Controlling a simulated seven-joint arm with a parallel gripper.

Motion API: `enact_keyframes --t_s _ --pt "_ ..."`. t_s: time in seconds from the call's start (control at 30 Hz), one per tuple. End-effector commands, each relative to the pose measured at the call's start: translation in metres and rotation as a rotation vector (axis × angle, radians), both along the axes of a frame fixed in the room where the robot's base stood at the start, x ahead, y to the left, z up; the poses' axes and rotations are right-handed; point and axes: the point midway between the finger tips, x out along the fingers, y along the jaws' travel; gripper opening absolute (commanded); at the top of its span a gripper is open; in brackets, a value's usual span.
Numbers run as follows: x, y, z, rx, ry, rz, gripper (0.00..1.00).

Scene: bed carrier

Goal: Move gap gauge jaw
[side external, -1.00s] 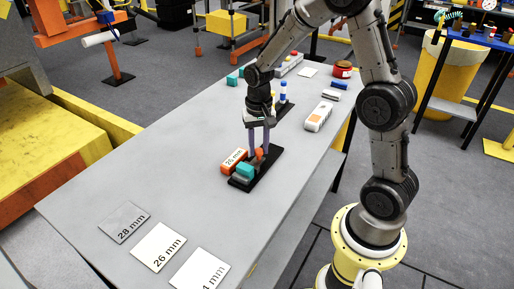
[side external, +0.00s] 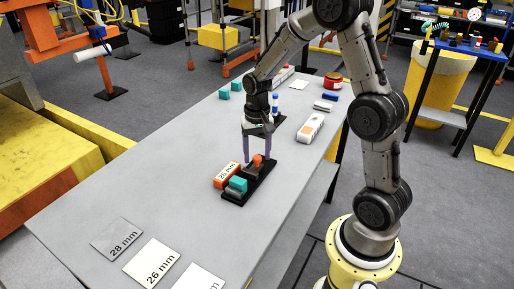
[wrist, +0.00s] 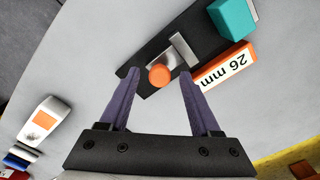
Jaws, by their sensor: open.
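The gap gauge is a black base (side external: 262,180) on the grey table, with a grey metal jaw (wrist: 185,50) carrying an orange knob (side external: 257,160). The knob also shows in the wrist view (wrist: 160,75). A teal block (side external: 237,184) sits at the gauge's near end, apart from the knob; it also shows in the wrist view (wrist: 233,17). An orange block labelled 26 mm (side external: 227,175) lies along the gauge's left side. My gripper (side external: 257,160) points down, its fingers apart on either side of the knob with gaps. Whether the fingertips touch the base is unclear.
Cards marked 28 mm (side external: 117,239) and 26 mm (side external: 151,262), plus a cut-off card (side external: 202,279), lie at the table's near end. The table between the cards and gauge is clear.

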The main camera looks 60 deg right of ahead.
Motion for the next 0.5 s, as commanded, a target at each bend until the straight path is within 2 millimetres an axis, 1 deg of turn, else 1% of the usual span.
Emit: enact_keyframes --t_s 0.17,0.27,0.5 --pt "0.001 0.000 0.016 -0.002 -0.005 0.000 0.64" --pt "0.001 0.000 0.035 -0.003 -0.007 0.000 0.64" --pt "0.001 0.000 0.088 -0.002 -0.006 0.000 0.64"
